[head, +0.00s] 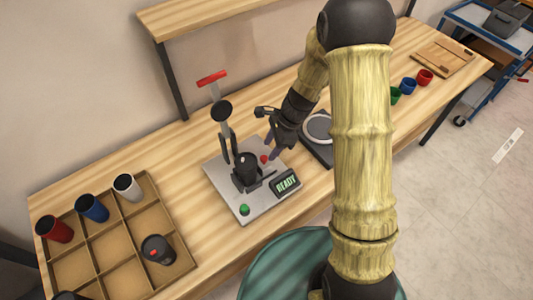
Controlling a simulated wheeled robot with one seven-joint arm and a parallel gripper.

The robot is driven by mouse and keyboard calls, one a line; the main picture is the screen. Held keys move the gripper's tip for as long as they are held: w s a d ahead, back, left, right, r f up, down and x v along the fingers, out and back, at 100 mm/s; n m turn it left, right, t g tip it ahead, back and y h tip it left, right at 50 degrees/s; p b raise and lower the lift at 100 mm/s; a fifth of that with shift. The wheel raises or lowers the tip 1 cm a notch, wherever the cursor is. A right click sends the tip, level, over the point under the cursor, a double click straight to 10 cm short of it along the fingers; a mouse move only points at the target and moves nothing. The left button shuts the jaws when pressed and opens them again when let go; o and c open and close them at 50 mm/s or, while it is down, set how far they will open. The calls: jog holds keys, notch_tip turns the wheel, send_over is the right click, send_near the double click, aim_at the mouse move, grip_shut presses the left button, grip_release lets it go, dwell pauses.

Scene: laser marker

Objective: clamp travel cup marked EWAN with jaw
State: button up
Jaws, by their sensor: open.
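A dark cup-like object (246,172), perhaps the travel cup, stands upright at the jaw fixture on the grey plate of the laser marker (226,188). No name can be read on it. The dark jaw parts around it are too small to tell whether they touch it. A red knob (264,159) sits just right of it, and the display (286,183) reads READY. My gripper (262,128) is open and appears empty, above and to the right of the cup, near the red knob.
A divided wooden tray (103,242) at left holds red (54,229), blue (92,208), white (127,187) and dark (157,249) cups. A marker column with red handle (212,77) rises behind the plate. A round-topped device (318,128) stands right. Small coloured cups stand farther right.

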aim_at(264, 158)
jog(key=x, duration=0.4)
jog(key=shift+f, duration=0.2)
jog(key=shift+s+a, duration=0.1)
jog(key=shift+a, duration=0.05)
grip_shut()
